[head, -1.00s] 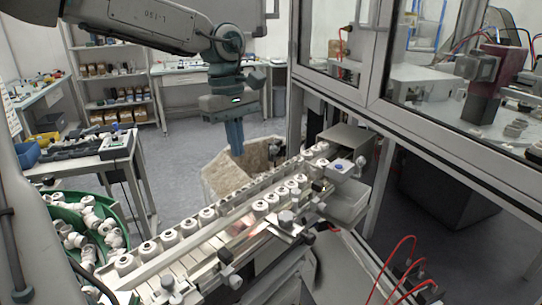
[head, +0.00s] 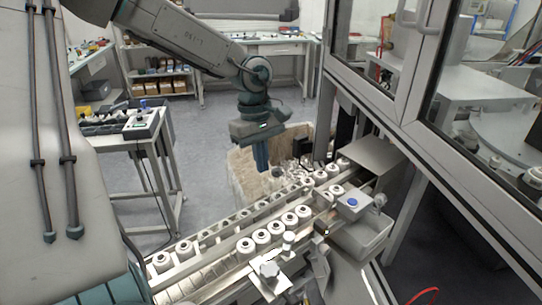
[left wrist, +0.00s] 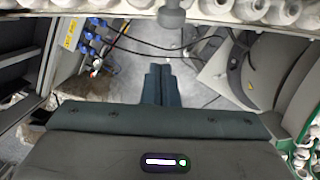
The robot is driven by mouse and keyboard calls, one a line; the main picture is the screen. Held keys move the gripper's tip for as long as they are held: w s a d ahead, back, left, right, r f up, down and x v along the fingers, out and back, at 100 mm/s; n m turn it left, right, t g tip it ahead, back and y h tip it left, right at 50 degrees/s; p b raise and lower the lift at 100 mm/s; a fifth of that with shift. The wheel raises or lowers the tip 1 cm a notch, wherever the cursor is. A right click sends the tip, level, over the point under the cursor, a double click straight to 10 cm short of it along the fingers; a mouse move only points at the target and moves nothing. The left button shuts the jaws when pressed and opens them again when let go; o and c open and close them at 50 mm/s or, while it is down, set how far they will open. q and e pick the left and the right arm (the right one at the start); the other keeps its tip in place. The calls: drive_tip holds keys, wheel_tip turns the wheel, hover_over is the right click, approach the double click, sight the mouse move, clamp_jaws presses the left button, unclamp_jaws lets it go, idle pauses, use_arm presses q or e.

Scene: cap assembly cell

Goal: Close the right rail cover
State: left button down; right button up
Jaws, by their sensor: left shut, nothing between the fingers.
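The rail assembly (head: 215,262) runs diagonally across the lower middle of the head view, with rows of white caps (head: 275,231) along it. A bracket with a light knob (head: 268,269) sits at its near right side. I cannot tell for sure which part is the right rail cover or how it stands. My left gripper (head: 262,160) points down with its fingers together and empty, in front of the open crate as seen from the head. In the left wrist view the fingers (left wrist: 162,88) are shut, with caps along the top edge. My right gripper is not in view.
A pale crate (head: 243,175) stands behind the rail. A small box with a blue button (head: 352,203) and a grey bin (head: 362,240) are at the rail's right end. A framed glass enclosure (head: 420,120) bounds the right. A side table (head: 118,150) stands left; floor between is clear.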

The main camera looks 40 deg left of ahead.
use_arm(q)
drive_tip(key=shift+s+d+r+p, duration=0.15)
drive_tip(key=shift+d+r+p, duration=0.15)
drive_tip(key=shift+d, duration=0.3)
drive_tip(key=shift+s+d+r+p, duration=0.2)
drive_tip(key=shift+d+r+p, duration=0.05)
drive_tip(key=shift+d+p, duration=0.25)
drive_tip(key=shift+s+d+r+p, duration=0.15)
drive_tip(key=shift+d+r+p, duration=0.15)
drive_tip(key=shift+d, duration=0.35)
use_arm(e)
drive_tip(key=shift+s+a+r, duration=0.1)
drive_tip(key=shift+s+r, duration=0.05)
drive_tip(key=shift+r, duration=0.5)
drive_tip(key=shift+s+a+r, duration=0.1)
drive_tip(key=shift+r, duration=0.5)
